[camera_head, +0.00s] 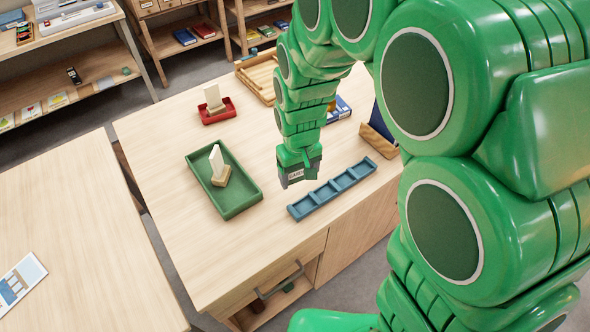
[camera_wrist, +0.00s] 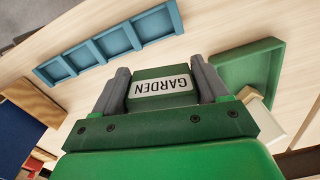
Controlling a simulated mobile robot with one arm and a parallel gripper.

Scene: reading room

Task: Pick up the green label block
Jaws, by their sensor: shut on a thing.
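The green label block (camera_wrist: 160,87) has a white plate reading "GARDEN", upside down in the wrist view. It sits between the two grey fingers of my gripper (camera_wrist: 161,88), which is shut on it. In the head view my gripper (camera_head: 299,176) points down over the table, between the green tray and the blue rack. The block's label (camera_head: 296,174) shows small at the fingertips there. I cannot tell how far the block is above the table.
A green tray (camera_head: 236,200) holding a wooden stand with a white card is to the left. A blue compartment rack (camera_head: 333,189) is to the right and looks empty. A red tray (camera_head: 230,113) stands farther back. The table's front left is clear.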

